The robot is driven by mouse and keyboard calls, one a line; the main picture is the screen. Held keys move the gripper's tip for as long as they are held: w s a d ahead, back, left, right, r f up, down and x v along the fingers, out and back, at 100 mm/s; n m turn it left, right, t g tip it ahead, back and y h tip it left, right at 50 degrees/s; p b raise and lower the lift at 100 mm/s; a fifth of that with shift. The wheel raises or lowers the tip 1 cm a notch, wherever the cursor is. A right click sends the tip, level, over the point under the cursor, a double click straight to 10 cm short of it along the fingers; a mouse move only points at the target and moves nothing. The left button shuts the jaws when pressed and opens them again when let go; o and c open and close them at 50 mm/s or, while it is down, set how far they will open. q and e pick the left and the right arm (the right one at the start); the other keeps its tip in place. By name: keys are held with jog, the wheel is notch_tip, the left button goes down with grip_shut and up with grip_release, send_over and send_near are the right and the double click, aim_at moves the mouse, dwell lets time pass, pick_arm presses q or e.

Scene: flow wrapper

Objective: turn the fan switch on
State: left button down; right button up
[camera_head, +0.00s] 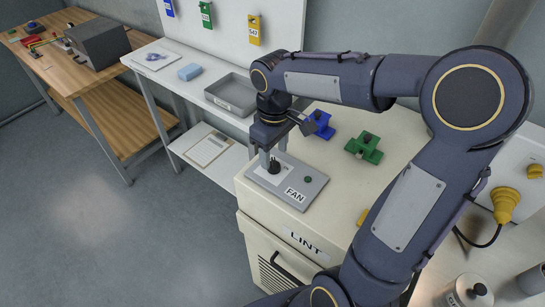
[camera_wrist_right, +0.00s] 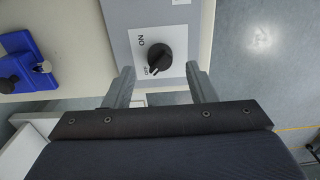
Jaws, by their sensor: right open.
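The fan switch is a black rotary knob (camera_head: 274,167) on a grey panel (camera_head: 311,190) labelled FAN, on top of a cream cabinet. In the right wrist view the knob (camera_wrist_right: 159,57) sits on a white plate marked ON and OFF, and its white mark points toward OFF. My right gripper (camera_head: 268,155) is above the panel, pointing down at the knob. Its fingers (camera_wrist_right: 160,78) are open, one to each side of the knob, with gaps visible in the wrist view. Whether the tips reach down to knob height is unclear. My left gripper is not in view.
A small green button (camera_head: 308,180) is on the same panel. A blue block (camera_head: 319,125) and a green block (camera_head: 364,147) with black knobs stand behind on the cabinet (camera_head: 255,206). A grey tray (camera_head: 232,92) lies on the white shelf to the left.

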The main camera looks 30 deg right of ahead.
aim_at(274, 161)
jog(key=shift+f, duration=1.85)
jog(key=c, duration=1)
